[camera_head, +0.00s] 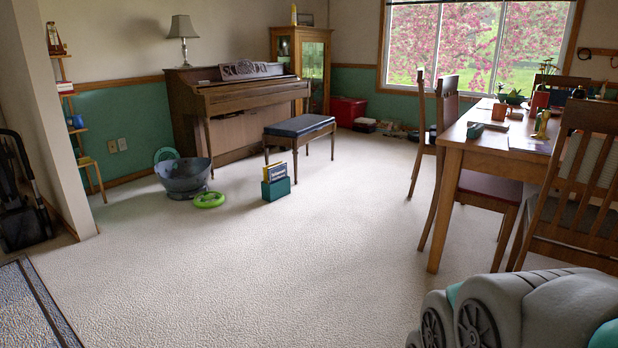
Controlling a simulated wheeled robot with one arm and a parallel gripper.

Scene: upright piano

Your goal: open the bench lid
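The piano bench (299,140) stands in front of the brown upright piano (232,105), in the back middle of the head view. Its dark blue padded lid (299,126) looks shut and lies flat on the wooden frame. The bench is small in this view, and no handle or hinge can be made out. My gripper is not in view.
A grey tub (184,177), a green ring (209,200) and a teal box with books (276,188) stand left of and before the bench. The dining table (490,150) and chairs fill the right. A grey toy (520,312) is at bottom right. The middle carpet (300,265) is clear.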

